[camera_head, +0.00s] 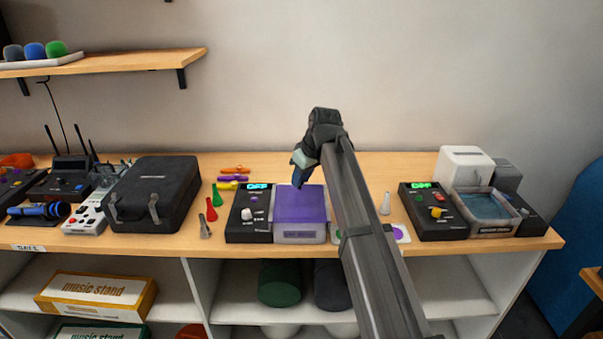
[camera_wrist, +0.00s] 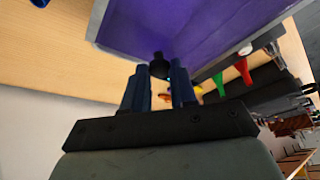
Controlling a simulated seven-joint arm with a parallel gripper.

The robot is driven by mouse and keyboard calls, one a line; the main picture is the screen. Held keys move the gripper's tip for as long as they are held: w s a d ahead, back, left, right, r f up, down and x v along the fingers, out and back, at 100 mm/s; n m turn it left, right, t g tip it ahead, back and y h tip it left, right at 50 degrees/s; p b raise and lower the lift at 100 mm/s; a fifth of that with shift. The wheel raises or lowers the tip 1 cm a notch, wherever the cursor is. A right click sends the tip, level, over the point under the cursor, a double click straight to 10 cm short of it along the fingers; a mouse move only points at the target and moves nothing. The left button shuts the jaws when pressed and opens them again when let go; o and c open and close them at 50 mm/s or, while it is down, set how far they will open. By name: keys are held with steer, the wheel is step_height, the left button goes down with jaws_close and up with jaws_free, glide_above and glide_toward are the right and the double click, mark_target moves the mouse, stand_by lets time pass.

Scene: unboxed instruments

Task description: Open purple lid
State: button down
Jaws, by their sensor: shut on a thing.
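The purple lid (camera_head: 300,207) is on top of a grey box (camera_head: 301,237) on the wooden counter. It looks about flat in the head view; I cannot tell whether it is slightly raised. In the wrist view the purple lid (camera_wrist: 225,25) shows large, with a small black knob (camera_wrist: 160,70) at its edge. My gripper (camera_head: 298,183) is at the lid's back left part. In the wrist view the blue fingers of my gripper (camera_wrist: 160,75) are closed around the black knob. My arm hides part of the counter right of the box.
A black control unit (camera_head: 249,218) with a lit display stands directly left of the box. Another control unit (camera_head: 428,212) and an open-topped tank (camera_head: 482,212) stand farther right. Coloured clips (camera_head: 211,209) and a black case (camera_head: 152,193) lie left. The wall is behind.

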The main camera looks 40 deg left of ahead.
mark_target(297, 209)
steer(key=s+d, duration=0.7)
steer(key=shift+s+d, duration=0.15)
steer(key=shift+d, duration=0.05)
steer(key=c, duration=0.9)
jaws_free()
steer(key=shift+r, duration=0.15)
steer(key=v, duration=1.3)
steer(key=shift+d+r, duration=0.15)
steer(key=shift+r, duration=0.05)
